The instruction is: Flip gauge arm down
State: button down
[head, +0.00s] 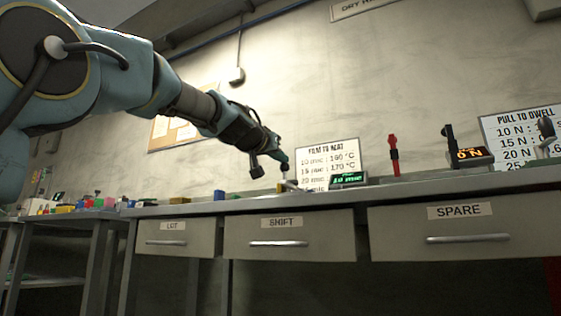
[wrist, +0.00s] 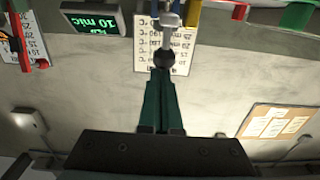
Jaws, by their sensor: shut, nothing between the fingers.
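The gauge's green-lit display (head: 348,179) reads 10 mic and stands on the bench; it also shows upside down in the wrist view (wrist: 92,22). The gauge arm (wrist: 169,22) is a pale metal rod with a dark ball knob (wrist: 164,59) at its near end. My gripper (wrist: 162,76) is shut and empty, its green fingertips right at the knob. I cannot tell whether they touch it. In the head view my gripper (head: 284,162) points down just left of the display, and the small gauge arm is hard to make out there.
Right of the display stand a red upright tool (head: 393,155), an orange-lit display (head: 470,155) and a black lever (head: 449,139). A white film-to-heat chart (head: 340,155) is behind. Colored blocks (head: 219,195) sit to the left. Drawers (head: 280,238) line the bench front.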

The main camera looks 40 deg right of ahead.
jog(key=shift+w+d+f, duration=0.1)
jog(key=shift+f, duration=0.5)
jog(key=shift+w+d+f, duration=0.1)
jog(key=shift+f, duration=0.45)
notch_tip(320, 180, up, 6)
jog(key=p, duration=0.4)
jog(key=s+a+f+b, duration=0.3)
jog(key=s+a, duration=0.2)
jog(key=a, duration=0.3)
jog(key=shift+a+b, duration=0.3)
jog(key=shift+a, duration=0.1)
